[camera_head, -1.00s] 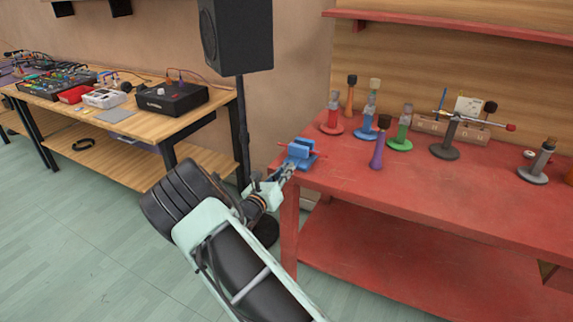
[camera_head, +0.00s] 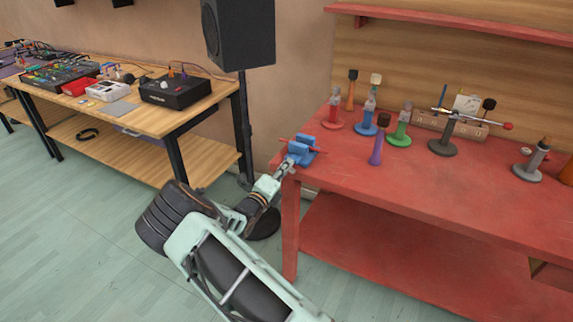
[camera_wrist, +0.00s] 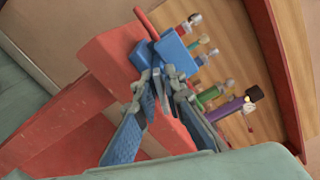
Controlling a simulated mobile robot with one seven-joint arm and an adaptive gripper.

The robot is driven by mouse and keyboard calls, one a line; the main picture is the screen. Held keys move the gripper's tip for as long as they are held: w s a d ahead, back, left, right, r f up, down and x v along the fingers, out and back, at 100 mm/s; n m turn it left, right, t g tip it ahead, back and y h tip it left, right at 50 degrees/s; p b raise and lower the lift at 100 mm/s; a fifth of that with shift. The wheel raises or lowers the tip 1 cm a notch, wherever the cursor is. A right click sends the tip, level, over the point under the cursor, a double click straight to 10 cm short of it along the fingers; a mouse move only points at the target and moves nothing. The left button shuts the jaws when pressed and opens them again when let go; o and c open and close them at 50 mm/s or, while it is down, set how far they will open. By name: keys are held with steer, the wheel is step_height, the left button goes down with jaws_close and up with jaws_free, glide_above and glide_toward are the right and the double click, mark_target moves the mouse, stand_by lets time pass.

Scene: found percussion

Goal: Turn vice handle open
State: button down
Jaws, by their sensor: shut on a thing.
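The small blue vice (camera_head: 303,152) is mounted at the near left corner of the red workbench. A thin red bar (camera_head: 283,139) shows at the vice. In the wrist view the blue vice (camera_wrist: 172,50) is just beyond my fingers, with the red bar (camera_wrist: 146,22) sticking out to the upper left. My gripper (camera_head: 286,167) is at the front of the vice, and its fingers (camera_wrist: 165,88) are shut on the vice handle. The fingers mostly hide the grasped part, so how far the handle is turned is unclear.
Behind the vice on the red workbench (camera_head: 420,200) stand several coloured clamp-like stands and a purple one (camera_head: 376,149). A black speaker (camera_head: 238,35) on a stand is behind my arm. A wooden table (camera_head: 150,118) with electronics is at left.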

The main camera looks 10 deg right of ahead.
steer(key=shift+n, duration=0.6)
steer(key=shift+f, duration=0.1)
steer(key=c, duration=2)
jaws_free()
steer(key=shift+s, duration=0.1)
steer(key=shift+v, duration=4)
